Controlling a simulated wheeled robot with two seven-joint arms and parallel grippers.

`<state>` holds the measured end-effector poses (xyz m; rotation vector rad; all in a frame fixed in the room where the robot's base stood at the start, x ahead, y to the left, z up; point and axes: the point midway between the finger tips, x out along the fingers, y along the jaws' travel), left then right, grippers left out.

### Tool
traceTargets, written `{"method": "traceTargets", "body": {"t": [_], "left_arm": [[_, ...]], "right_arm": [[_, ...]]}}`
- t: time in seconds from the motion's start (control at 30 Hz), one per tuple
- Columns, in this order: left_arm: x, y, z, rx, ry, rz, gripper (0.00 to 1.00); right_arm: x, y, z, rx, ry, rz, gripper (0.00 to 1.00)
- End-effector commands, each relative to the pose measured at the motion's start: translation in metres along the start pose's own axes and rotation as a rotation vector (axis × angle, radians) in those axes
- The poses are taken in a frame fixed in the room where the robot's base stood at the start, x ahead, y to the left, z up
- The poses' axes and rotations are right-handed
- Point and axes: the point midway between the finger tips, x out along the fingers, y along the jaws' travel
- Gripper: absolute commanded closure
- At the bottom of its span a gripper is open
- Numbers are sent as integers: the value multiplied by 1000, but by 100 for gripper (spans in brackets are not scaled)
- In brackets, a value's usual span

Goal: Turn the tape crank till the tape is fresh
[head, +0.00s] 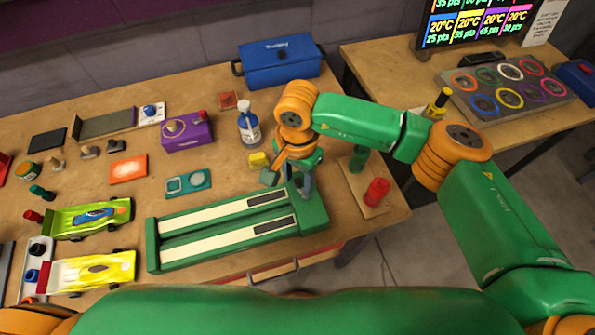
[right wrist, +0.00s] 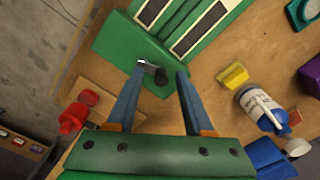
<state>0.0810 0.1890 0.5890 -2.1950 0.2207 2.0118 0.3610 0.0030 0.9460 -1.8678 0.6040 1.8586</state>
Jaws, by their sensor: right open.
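The green two-lane track (head: 152,245) lies at the table's front edge, with a cream strip and a dark patch in each lane. Its wide green end block (right wrist: 118,45) carries a small crank with a metal arm and a dark knob (right wrist: 158,76). My right gripper (right wrist: 160,72) is open. Its fingertips are on either side of the crank knob in the right wrist view; contact cannot be told. In the head view my right gripper (head: 297,190) is over the block and hides the crank. My left gripper is not in view.
A yellow block (head: 258,160) and a white-and-blue bottle (head: 248,125) stand behind the track. A board with a red knob (head: 377,190) and a green knob is right of the block. Two toy cars (head: 90,217) are at the left.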

Motion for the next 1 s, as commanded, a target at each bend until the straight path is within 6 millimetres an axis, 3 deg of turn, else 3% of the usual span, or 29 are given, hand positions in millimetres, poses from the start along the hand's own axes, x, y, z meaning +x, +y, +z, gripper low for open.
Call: {"method": "traceTargets", "body": {"t": [0.17,0.37,0.4,1.0], "left_arm": [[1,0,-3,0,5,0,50],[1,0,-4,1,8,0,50],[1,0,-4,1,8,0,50],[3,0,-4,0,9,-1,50]], "right_arm": [[1,0,0,0,-1,-1,48],[1,0,0,0,-2,-1,97],[1,0,0,0,-2,-1,100],[1,0,0,15,-3,-2,100]]}}
